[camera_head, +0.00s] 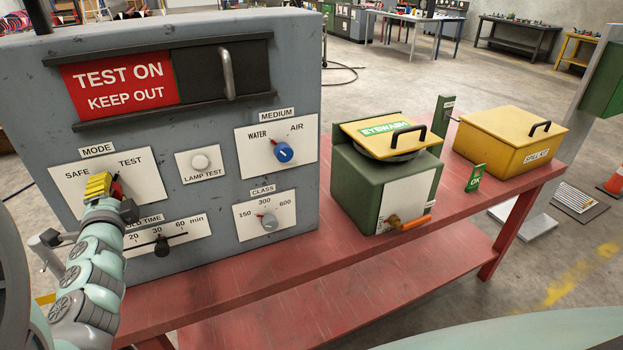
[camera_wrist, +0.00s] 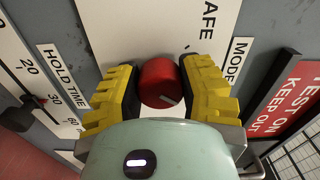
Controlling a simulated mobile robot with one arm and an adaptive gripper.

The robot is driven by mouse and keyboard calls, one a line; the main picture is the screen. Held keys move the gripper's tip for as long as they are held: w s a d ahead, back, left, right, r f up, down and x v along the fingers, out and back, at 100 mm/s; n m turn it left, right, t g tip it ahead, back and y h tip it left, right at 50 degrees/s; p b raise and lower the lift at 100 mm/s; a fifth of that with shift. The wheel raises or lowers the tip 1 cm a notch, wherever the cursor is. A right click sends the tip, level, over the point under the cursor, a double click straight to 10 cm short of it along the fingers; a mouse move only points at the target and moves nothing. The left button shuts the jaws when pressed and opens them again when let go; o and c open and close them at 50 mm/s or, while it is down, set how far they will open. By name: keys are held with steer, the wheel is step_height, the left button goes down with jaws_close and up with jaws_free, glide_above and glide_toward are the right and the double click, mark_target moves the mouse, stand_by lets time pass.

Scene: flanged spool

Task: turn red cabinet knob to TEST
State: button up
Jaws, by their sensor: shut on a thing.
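The red knob (camera_wrist: 158,82) sits on the white MODE plate (camera_head: 70,182) of the grey cabinet, which is lettered SAFE at left and TEST at right. My gripper (camera_wrist: 160,76) is shut on the knob, with one yellow finger on each side. In the wrist view a pale pointer mark shows at the knob's lower right, on the side away from the SAFE lettering. The TEST lettering is hidden there behind my gripper. In the head view my gripper (camera_head: 102,186) covers most of the red knob (camera_head: 117,191).
Below is the HOLD TIME slider (camera_head: 161,245). To the right are the LAMP TEST button (camera_head: 200,162), blue MEDIUM knob (camera_head: 283,152) and grey CLASS knob (camera_head: 269,222). A sliding door handle (camera_head: 227,75) juts out above. A green eyewash box (camera_head: 385,190) stands on the red bench.

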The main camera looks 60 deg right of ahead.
steer(key=shift+f+m, duration=0.1)
steer(key=shift+m, duration=0.2)
stand_by(0.4)
steer(key=o, duration=1.2)
steer(key=v, duration=1.2)
